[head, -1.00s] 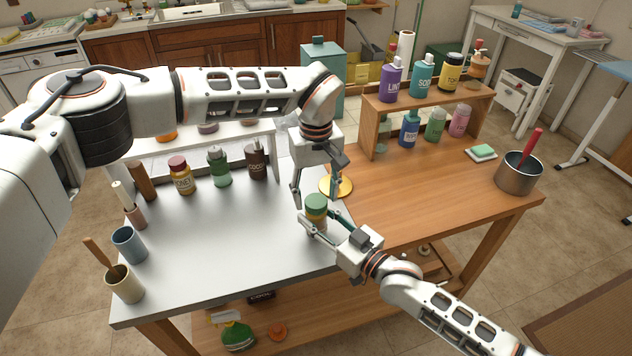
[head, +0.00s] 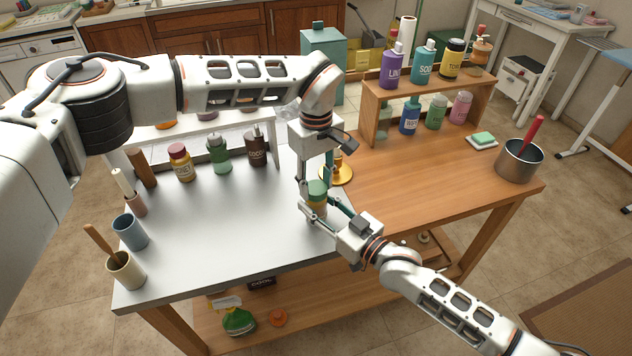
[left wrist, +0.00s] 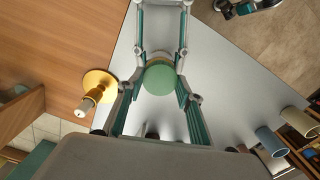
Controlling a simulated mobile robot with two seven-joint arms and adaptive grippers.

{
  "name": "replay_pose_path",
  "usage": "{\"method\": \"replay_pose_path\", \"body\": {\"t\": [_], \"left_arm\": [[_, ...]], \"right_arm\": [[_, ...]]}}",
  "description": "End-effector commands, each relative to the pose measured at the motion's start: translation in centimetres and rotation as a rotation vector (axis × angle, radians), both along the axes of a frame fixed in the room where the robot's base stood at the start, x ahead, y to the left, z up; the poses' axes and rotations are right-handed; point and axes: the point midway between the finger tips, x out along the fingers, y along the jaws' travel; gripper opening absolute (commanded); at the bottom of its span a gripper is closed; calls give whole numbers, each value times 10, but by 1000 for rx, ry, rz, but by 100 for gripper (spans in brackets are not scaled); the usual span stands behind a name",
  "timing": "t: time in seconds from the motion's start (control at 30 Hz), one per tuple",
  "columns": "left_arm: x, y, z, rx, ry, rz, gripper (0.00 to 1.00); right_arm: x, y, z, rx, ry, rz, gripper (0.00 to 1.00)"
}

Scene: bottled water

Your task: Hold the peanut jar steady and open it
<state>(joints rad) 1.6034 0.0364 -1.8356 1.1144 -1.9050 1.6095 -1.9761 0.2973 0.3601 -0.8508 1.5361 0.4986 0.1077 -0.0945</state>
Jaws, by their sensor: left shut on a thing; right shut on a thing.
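The peanut jar (head: 318,205) stands upright near the right edge of the grey worktop. Its green lid (head: 317,187) also shows from above in the left wrist view (left wrist: 161,78). My left gripper (head: 314,183) comes down from above and is shut on the lid, one finger on each side. My right gripper (head: 320,208) reaches in from the lower right and is shut on the jar's body. Its fingers also show at the top of the left wrist view (left wrist: 161,50). The fingers hide much of the jar's body and label.
A gold round-based stand (head: 336,174) is close behind the jar. Bottles (head: 220,154) line the back of the worktop, and cups (head: 125,271) stand at its left. A wooden shelf (head: 372,120) with bottles and a steel pot (head: 519,162) are right. The middle worktop is clear.

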Motion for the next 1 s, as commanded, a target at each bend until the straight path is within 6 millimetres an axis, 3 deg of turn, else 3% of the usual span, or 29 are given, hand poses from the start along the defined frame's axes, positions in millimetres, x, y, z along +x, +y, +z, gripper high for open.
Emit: {"method": "replay_pose_path", "body": {"t": [1.0], "left_arm": [[-1,0,1,-1,1,1844,10]], "right_arm": [[0,0,-1,-1,1,0,0]]}}
